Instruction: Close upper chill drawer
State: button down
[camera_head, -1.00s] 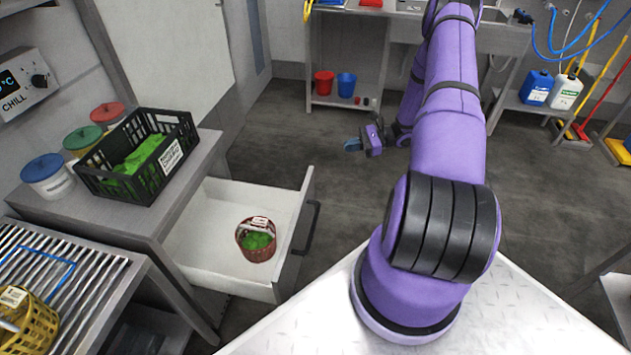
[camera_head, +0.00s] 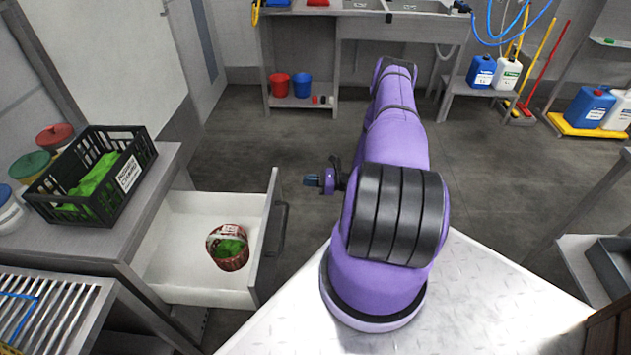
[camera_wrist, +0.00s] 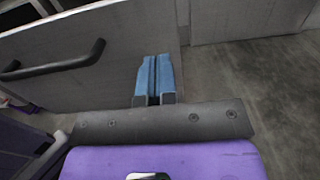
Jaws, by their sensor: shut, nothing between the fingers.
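The upper chill drawer (camera_head: 184,283) stands pulled out from the counter at the left in the head view. A small reddish basket with greens (camera_head: 229,252) sits inside it. The drawer's grey front with a dark bar handle (camera_head: 277,231) faces my arm; the handle also shows at the left in the wrist view (camera_wrist: 54,67). My gripper (camera_head: 311,181) is shut and empty, right of the drawer front's far end and apart from the handle. In the wrist view its blue fingertips (camera_wrist: 155,76) are together and point at the drawer front (camera_wrist: 110,35). Whether they touch it cannot be told.
A black crate of greens (camera_head: 97,178) and lidded tubs stand on the counter (camera_head: 150,190) above the drawer. A slatted rack (camera_head: 50,310) is at the lower left. Open floor (camera_head: 270,130) lies beyond my arm. Buckets, a sink bench and jugs are at the back.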

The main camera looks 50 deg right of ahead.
aim_at(278, 179)
jog(key=x, duration=0.8)
jog(key=shift+w+a, duration=0.2)
jog(key=shift+w, duration=0.1)
